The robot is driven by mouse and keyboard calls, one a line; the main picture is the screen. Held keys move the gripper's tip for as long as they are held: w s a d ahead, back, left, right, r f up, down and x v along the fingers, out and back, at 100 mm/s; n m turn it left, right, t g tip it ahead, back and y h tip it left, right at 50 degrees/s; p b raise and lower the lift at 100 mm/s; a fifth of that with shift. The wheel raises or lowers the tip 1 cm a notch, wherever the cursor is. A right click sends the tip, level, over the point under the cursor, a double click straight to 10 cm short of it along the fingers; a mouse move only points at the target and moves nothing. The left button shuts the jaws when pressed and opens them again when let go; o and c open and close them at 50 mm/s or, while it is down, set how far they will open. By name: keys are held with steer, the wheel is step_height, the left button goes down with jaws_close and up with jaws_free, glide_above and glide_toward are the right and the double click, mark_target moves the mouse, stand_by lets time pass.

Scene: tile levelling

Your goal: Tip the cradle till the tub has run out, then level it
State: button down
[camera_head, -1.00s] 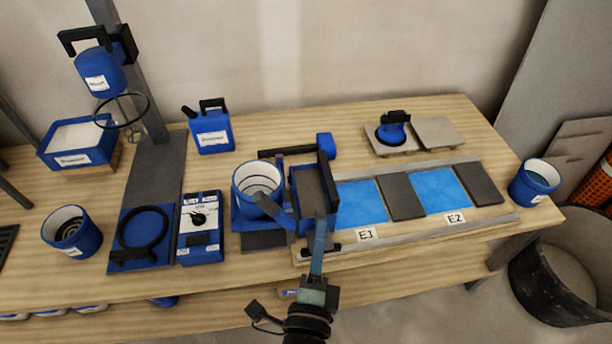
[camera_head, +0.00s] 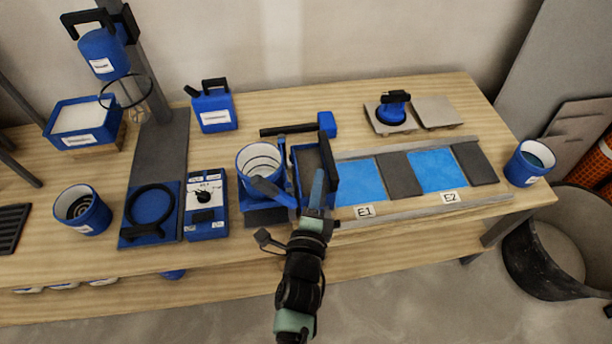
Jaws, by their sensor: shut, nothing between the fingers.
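The blue tub (camera_head: 259,160) with a pale interior stands near the bench middle, apparently upright in a blue cradle (camera_head: 270,186) on a dark base. Ringed marks show inside the tub; how much it holds I cannot tell. Beside it on the right is a blue box (camera_head: 308,160) with a dark inside and a black handle. My gripper (camera_head: 317,186) is shut and empty, at the near end of this box, to the right of the cradle's slanted blue bar. Whether it touches the box or its handle I cannot tell.
Blue squares at E1 (camera_head: 353,182) and E2 (camera_head: 436,170) alternate with grey tiles between rails on the right. A dial unit (camera_head: 206,206) stands left of the cradle. A blue jug (camera_head: 213,108) stands behind. A blue cup (camera_head: 529,163) sits at the right end.

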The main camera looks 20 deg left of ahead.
steer(key=shift+s+a+r+p, duration=0.15)
steer(key=shift+s+a+p, duration=0.5)
steer(key=shift+a+p, duration=0.3)
steer(key=shift+s+a+n, duration=0.15)
steer(key=shift+n, duration=0.15)
